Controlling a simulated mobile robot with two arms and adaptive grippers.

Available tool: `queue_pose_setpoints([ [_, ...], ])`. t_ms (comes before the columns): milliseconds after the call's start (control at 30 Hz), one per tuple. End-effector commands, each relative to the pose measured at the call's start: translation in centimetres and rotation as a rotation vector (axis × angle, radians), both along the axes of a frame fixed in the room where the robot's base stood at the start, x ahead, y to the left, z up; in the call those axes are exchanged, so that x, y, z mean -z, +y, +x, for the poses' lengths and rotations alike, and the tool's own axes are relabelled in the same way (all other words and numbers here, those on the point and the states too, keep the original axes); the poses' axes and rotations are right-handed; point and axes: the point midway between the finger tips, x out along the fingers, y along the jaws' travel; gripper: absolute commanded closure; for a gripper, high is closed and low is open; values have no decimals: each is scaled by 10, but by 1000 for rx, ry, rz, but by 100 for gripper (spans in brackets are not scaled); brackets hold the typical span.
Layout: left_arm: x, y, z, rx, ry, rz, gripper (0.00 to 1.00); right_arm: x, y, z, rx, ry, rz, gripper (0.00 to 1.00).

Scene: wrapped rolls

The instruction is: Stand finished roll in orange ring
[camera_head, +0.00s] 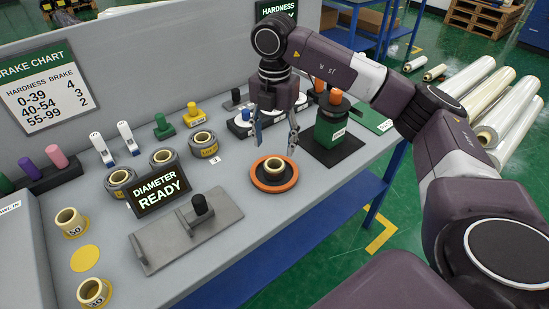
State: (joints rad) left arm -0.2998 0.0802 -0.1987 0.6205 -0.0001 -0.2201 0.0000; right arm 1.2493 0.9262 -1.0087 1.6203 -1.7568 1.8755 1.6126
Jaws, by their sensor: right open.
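The orange ring (273,189) lies flat near the front edge of the bench. A dark grey round with a pale tan core (274,168) sits inside it; it looks like a roll standing on end, though its height is hard to judge. My right gripper (275,150) points down just above the ring. Its two fingers are spread to either side above the tan core, with nothing between them. I cannot tell whether a fingertip touches the roll. My left gripper is out of view.
A green device (325,130) on a black base stands right. Grey wrapped rolls (203,145) and tan rolls (70,222) stand left. A HARDNESS sign is partly hidden.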

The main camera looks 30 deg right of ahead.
Motion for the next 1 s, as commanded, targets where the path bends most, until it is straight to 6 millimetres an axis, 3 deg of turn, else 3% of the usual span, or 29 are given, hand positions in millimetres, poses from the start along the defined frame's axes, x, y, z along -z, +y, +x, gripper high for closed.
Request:
queue_pose_setpoints([
  [133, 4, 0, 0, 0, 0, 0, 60, -23, 0, 0, 0, -1, 1, 46],
  [300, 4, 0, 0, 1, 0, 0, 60, -34, 0, 0, 0, 0, 0, 46],
  [1000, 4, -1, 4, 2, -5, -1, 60, -35, 0, 0, 0, 1, 0, 46],
])
